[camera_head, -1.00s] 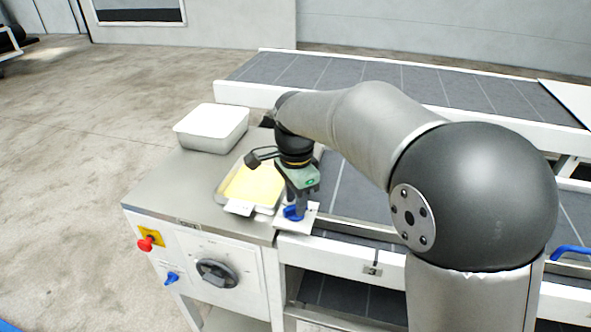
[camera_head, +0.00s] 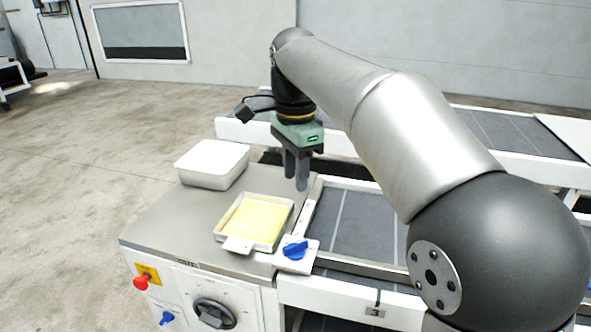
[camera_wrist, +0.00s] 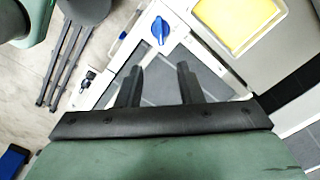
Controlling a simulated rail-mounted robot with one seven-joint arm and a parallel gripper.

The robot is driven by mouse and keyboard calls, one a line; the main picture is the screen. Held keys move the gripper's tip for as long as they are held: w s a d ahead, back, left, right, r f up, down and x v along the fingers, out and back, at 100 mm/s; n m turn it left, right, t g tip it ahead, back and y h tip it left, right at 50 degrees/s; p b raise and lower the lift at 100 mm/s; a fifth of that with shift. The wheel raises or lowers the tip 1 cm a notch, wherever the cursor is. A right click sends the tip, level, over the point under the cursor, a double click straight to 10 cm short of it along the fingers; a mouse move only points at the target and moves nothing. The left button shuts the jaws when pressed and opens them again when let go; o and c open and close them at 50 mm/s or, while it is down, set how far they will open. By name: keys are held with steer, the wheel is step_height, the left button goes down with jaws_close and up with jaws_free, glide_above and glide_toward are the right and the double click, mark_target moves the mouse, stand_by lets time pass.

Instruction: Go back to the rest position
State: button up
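My gripper (camera_head: 297,172) hangs in the air with its fingers pointing down, above the edge between the steel tabletop and the grey belt. In the wrist view its two dark fingers (camera_wrist: 158,88) stand apart with nothing between them. Below and in front of it is a blue knob (camera_head: 295,250) on a white plate, clear of the fingers; the knob also shows in the wrist view (camera_wrist: 160,30). A shallow tray (camera_head: 237,245) with a yellow sheet in it (camera_head: 258,221) lies on the steel tabletop (camera_head: 165,215), left of the gripper.
A red button (camera_head: 141,283) and a black rotary switch (camera_head: 213,312) are on the cabinet front. Conveyor belts (camera_head: 362,225) lie to the right. The air around the gripper looks free.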

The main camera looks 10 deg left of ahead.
stand_by(0.6)
steer(key=s+d+f+n, duration=0.2)
steer(key=d+f, duration=0.1)
steer(key=d, duration=0.5)
steer(key=s+d+f+n, duration=0.2)
steer(key=d+f, duration=0.2)
steer(key=d, duration=0.3)
steer(key=s+d+f+n, duration=0.5)
steer(key=s+d+f, duration=0.8)
steer(key=s, duration=0.3)
steer(key=shift+s+f+n+t, duration=0.15)
steer(key=shift+f+n+t, duration=0.15)
steer(key=shift+f, duration=0.2)
